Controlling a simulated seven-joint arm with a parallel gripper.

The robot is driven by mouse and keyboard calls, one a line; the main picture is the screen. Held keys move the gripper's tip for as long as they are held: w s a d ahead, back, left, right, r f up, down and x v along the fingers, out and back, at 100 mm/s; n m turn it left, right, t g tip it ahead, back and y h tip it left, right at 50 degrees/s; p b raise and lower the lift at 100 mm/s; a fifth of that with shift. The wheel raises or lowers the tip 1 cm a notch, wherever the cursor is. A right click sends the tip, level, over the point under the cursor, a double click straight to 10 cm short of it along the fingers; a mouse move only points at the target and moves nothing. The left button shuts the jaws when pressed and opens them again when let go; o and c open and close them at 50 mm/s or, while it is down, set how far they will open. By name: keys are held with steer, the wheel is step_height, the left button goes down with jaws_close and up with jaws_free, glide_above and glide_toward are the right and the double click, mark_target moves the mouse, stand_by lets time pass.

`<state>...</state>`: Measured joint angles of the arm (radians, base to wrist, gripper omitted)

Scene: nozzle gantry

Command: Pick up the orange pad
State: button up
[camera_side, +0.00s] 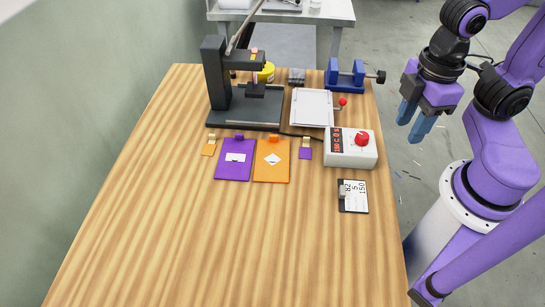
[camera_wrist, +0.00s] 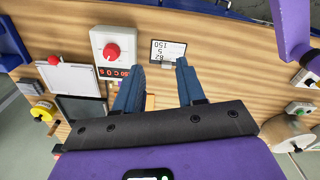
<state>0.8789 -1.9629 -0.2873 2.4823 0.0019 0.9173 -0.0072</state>
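The orange pad (camera_side: 272,174) is a flat rectangle with a white diamond and an orange tab at its far edge. It lies on the wooden table in the side view, just right of a purple pad (camera_side: 232,172) with a white label. A small orange piece (camera_side: 209,150) and a small purple piece (camera_side: 305,151) lie on either side of the two pads. My gripper (camera_side: 412,121) is open and empty, off to the right beyond the table's right edge, well away from the orange pad.
A white box with a red knob (camera_side: 350,148) stands right of the pads, with a card (camera_side: 353,196) in front. Behind are a dark press (camera_side: 245,105), a white clipboard-like plate (camera_side: 311,108) and a blue vise (camera_side: 346,78). The table's front (camera_side: 220,250) is clear.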

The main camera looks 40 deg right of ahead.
steer(key=w+a+r+m, duration=0.1)
steer(key=w+a, duration=0.7)
steer(key=w, duration=0.6)
steer(key=m, duration=0.2)
glide_above(272, 135)
steer(key=f, duration=1.3)
steer(key=shift+w+a+f, duration=0.1)
steer(key=shift+w+a, duration=0.05)
steer(key=shift+a, duration=0.15)
steer(key=shift+d+f, duration=0.15)
steer(key=shift+f, duration=1.2)
steer(key=shift+d+f, duration=0.15)
steer(key=shift+f, duration=1.15)
jaws_close()
